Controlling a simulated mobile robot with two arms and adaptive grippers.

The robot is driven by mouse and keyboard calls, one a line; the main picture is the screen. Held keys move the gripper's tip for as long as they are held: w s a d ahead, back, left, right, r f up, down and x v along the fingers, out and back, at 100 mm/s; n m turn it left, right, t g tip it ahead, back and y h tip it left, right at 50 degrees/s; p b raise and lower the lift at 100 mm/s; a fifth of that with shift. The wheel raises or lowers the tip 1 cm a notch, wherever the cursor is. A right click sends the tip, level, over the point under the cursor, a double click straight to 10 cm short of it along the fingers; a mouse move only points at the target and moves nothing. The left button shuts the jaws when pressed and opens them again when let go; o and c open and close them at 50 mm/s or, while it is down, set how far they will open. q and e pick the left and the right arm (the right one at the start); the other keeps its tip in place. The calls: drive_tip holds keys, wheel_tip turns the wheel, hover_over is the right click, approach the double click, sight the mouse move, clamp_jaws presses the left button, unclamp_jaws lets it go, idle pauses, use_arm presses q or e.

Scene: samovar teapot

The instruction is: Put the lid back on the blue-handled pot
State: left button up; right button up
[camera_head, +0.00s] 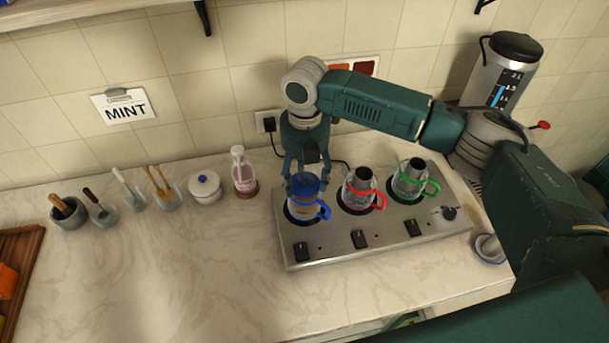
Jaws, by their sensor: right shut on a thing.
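The blue-handled pot (304,210) stands on the left burner of the steel hot plate (340,249). It is a clear glass pot with a blue handle on its right side. My right gripper (306,177) points down right over the pot. Its fingers are shut on a blue lid (305,184) at the pot's mouth. The fingers partly hide the lid, and I cannot tell whether it rests on the rim or hangs just above it. My left gripper is not in view.
A red-handled pot (361,192) and a green-handled pot (411,182) stand to the right on the same hot plate. A pink bottle (244,178), a white lidded jar (205,188) and several utensil cups stand left. The front left counter is clear.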

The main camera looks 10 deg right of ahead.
drive_tip(key=shift+p, duration=0.45)
idle(0.5)
idle(0.3)
drive_tip(key=o, duration=1.4)
drive_tip(key=shift+r, duration=0.1)
wheel_tip(320, 180, up, 5)
drive_tip(key=p, duration=0.5)
drive_tip(key=shift+r+p, duration=0.65)
drive_tip(key=shift+r, duration=0.25)
